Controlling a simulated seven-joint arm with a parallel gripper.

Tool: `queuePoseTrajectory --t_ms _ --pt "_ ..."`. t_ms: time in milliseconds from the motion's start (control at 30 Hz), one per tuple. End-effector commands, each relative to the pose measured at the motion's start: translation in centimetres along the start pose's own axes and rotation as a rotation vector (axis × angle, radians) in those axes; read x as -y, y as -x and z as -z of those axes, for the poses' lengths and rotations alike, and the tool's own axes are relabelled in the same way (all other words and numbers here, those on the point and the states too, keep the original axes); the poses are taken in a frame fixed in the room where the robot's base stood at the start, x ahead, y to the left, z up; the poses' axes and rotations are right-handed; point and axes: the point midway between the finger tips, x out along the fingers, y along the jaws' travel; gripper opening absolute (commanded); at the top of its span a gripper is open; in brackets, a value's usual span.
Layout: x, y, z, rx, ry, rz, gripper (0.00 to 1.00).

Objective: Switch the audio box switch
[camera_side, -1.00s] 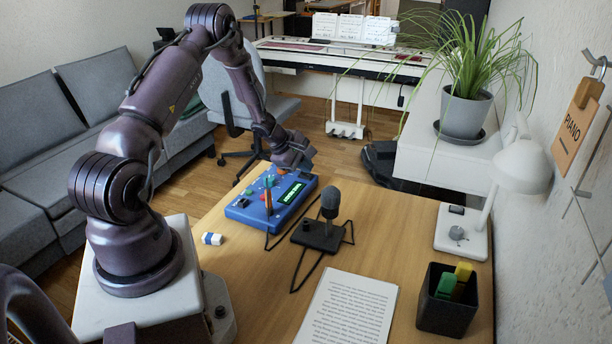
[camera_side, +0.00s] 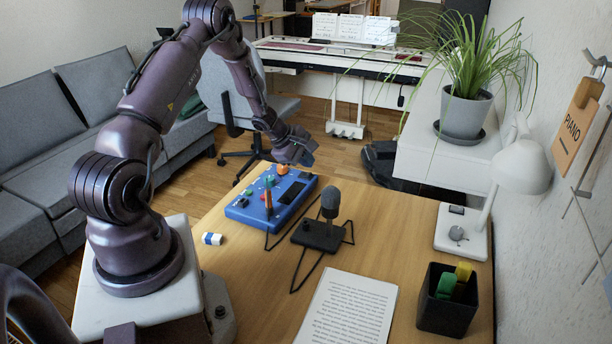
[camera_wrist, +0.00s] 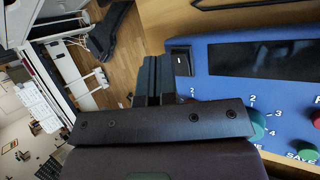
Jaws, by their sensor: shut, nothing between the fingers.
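The blue audio box (camera_side: 246,212) lies on the wooden desk with several coloured knobs and buttons. Its display (camera_side: 291,193) is dark, and it is also dark in the wrist view (camera_wrist: 262,60). A black rocker switch (camera_wrist: 181,62) with a white mark sits at the box's corner, left of the display in the wrist view. My gripper (camera_side: 306,160) is above the far end of the box, shut and empty. In the wrist view its fingers (camera_wrist: 153,78) are just left of the switch. I cannot tell whether they touch it.
A microphone (camera_side: 330,203) on a black stand is right of the box, with cables around it. The desk's middle right is clear.

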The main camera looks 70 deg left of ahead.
Motion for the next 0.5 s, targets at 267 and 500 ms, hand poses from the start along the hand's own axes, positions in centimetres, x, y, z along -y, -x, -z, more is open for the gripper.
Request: queuePoseTrajectory --t_ms 267,500 --pt "-0.6 0.8 -0.5 0.000 -0.002 -0.002 0.00" --pt "-1.8 2.5 -1.8 0.001 -0.002 -0.002 0.00"
